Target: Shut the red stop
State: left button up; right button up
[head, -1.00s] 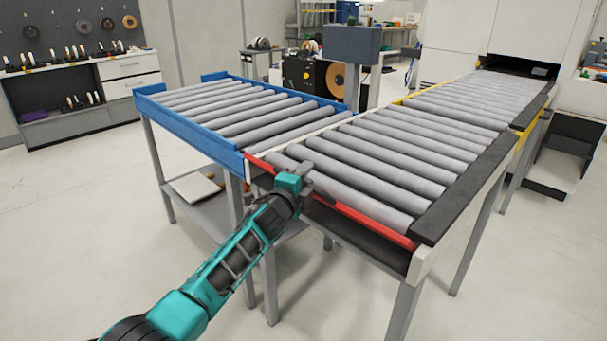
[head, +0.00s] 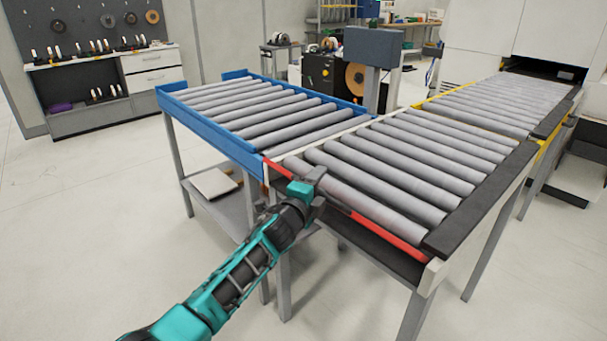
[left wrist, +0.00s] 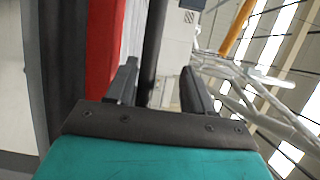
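The red stop (head: 389,235) is a long, thin red bar along the near end of the grey roller conveyor. In the left wrist view, a broad red surface (left wrist: 104,45) stands just left of the fingers. My left gripper (head: 319,184) is at the stop, left of its middle, and covers part of it. In the left wrist view, the left gripper's two fingers (left wrist: 160,88) are apart, with a dark upright bar showing in the gap. I cannot tell whether they touch the stop. My right gripper is in neither view.
A blue-framed roller table (head: 207,138) adjoins the conveyor on the left. The black side rail (head: 480,200) bounds the conveyor on the right. A grey box on a post (head: 372,46) stands behind. The floor at the front left (head: 80,220) is clear.

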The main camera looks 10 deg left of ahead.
pick_arm(q)
jog(key=s+a+r, duration=0.1)
jog(key=s+r, duration=0.5)
jog(key=s, duration=0.3)
jog(key=shift+s+a+r+p, duration=0.2)
jog(key=shift+a+r+p, duration=0.15)
jog(key=shift+p, duration=0.1)
dwell(0.4)
dwell(0.3)
jog(key=v, duration=1.3)
jog(key=shift+b, duration=0.35)
jog(key=shift+d, duration=0.1)
jog(key=shift+c, duration=0.2)
